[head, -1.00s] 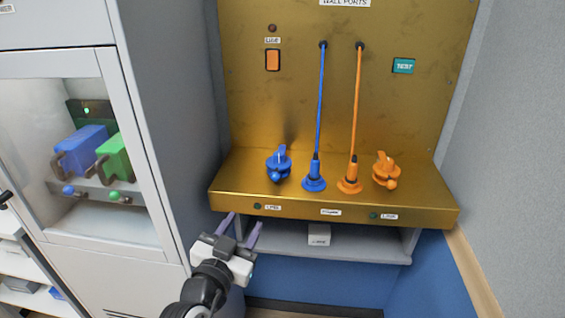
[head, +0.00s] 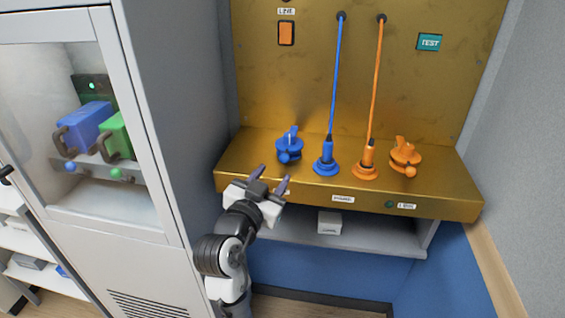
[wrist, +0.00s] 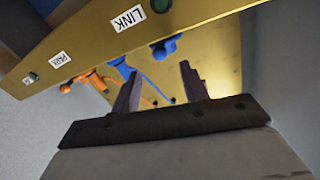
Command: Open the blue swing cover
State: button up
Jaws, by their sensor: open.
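The blue swing cover (head: 289,146) sits on the left part of the gold ledge (head: 250,185), with its small fin pointing up. In the wrist view it appears to be the rightmost blue piece (wrist: 164,48), partly cut off by the ledge edge. My gripper (head: 274,177) is open and empty at the ledge's front edge, below and slightly left of the cover in the head view, and apart from it. Its two purple-grey fingers (wrist: 160,85) also show in the wrist view with nothing between them.
A blue plug with cable (head: 326,165) stands just right of the cover. An orange plug (head: 367,168) and an orange swing cover (head: 404,156) are further right. A grey shelf with a white box (head: 329,222) is under the ledge. A grey cabinet (head: 165,120) stands at left.

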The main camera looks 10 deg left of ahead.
aim_at(282, 161)
jog(key=w+p, duration=0.1)
jog(key=w, duration=0.2)
jog(key=w+d, duration=0.1)
jog(key=w, duration=0.2)
jog(key=shift+w+d+p, duration=0.2)
jog(key=shift+w+p, duration=0.15)
jog(key=shift+w, duration=0.05)
grip_shut()
